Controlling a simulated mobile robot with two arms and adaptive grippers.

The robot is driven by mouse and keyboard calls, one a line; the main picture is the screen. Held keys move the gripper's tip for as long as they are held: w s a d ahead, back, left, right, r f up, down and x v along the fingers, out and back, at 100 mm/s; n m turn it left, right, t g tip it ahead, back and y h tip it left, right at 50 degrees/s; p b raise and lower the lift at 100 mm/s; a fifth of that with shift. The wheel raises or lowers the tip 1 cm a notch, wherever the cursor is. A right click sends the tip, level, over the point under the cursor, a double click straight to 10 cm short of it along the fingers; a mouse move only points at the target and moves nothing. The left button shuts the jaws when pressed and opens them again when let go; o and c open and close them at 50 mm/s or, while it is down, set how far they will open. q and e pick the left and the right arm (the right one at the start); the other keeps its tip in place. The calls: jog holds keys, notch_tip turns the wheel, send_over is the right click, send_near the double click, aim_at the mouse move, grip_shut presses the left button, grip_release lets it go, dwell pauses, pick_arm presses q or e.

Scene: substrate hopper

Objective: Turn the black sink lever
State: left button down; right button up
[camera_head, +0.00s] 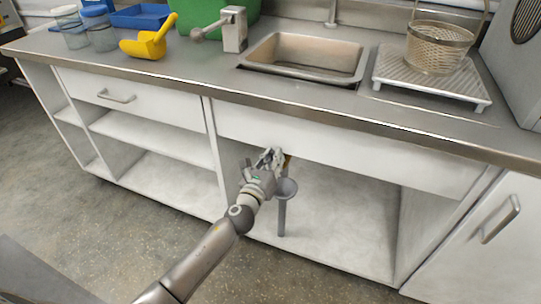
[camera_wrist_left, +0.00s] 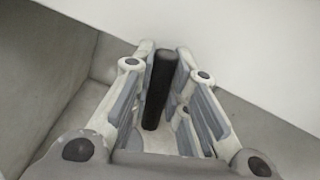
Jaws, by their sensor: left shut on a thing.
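The black lever (camera_wrist_left: 157,92) shows in the left wrist view as a dark upright bar between my finger pads. My left gripper (camera_head: 271,158) reaches under the counter, below the sink (camera_head: 305,70), in front of the open cabinet. In the left wrist view my left gripper (camera_wrist_left: 165,58) is shut on the black lever, with one finger on each side. In the head view the gripper hides the lever, and only a small brownish bit shows beside the fingers. My right gripper is in neither view.
A grey funnel-topped pipe (camera_head: 282,208) stands just below and right of my left gripper. The white cabinet front (camera_head: 330,150) lies close above it. A wire basket (camera_head: 438,48) on a ribbed platform (camera_head: 390,80) and a yellow scoop (camera_head: 145,47) stand on the counter.

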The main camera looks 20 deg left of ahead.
pick_arm(q)
jog(key=shift+d+r+m+p, duration=0.1)
jog(key=shift+d+m+p, duration=0.2)
jog(key=shift+m, duration=0.45)
jog(key=shift+d+m+p, duration=0.25)
jog(key=shift+d+m, duration=0.05)
jog(key=shift+m, duration=0.45)
jog(key=c, duration=1.4)
grip_release()
jog(key=shift+d, duration=0.1)
jog(key=shift+s, duration=0.1)
jog(key=s, duration=0.8)
jog(key=s+a, duration=0.1)
jog(key=s, duration=0.3)
jog(key=shift+w, duration=0.1)
